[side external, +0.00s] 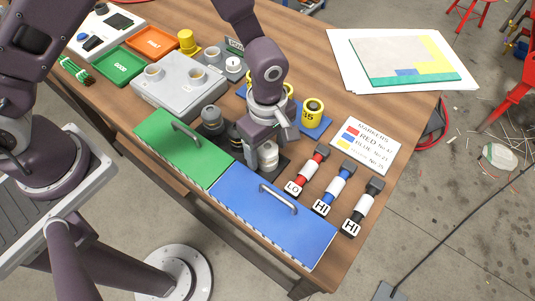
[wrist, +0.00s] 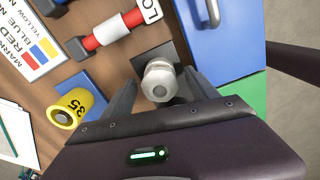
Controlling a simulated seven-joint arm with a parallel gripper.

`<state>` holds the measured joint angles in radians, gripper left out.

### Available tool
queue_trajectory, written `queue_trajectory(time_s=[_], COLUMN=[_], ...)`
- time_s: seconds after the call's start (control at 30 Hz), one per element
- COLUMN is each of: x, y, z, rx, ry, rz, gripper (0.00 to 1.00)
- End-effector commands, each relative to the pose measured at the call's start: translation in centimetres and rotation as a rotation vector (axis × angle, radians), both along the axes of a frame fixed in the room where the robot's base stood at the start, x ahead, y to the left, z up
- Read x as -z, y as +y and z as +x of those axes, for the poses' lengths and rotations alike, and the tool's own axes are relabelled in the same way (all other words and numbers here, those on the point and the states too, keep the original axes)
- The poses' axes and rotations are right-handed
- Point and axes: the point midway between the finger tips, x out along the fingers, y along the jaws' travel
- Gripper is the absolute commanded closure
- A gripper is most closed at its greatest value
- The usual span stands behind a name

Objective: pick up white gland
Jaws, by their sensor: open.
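The white gland (wrist: 159,78), a short pale ribbed cylinder with a grey centre on top, stands upright on a small dark pad (wrist: 146,58) in the wrist view. My gripper (wrist: 162,88) is open, with one finger on each side of the gland. I cannot tell whether either finger touches it. In the side external view my gripper (side external: 267,142) points down over the pad beside the blue lid, and the gland (side external: 268,156) shows partly behind the fingers.
A blue lid (side external: 270,215) and a green lid (side external: 168,150), both with handles, lie close by. Several HI and LO markers (side external: 308,171) lie to the right. A yellow 35 cylinder (side external: 312,112) and dark round parts (side external: 212,121) stand near my gripper.

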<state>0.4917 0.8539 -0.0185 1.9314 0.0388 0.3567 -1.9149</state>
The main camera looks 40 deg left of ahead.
Motion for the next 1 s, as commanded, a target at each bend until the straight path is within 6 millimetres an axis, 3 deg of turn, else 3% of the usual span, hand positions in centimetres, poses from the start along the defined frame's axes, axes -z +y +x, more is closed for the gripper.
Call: queue_trajectory(time_s=[0.1, 0.43, 0.73, 1.0], x=[0.0, -0.1, -0.9, -7.6], y=[0.0, 0.0, 0.0, 0.0], z=[0.0, 0.0, 0.1, 0.1], rx=[0.0, 0.0, 0.0, 0.001], ry=[0.0, 0.0, -0.004, -0.006], rz=[0.0, 0.0, -0.001, -0.002], gripper=[0.36, 1.0, 1.0, 1.0])
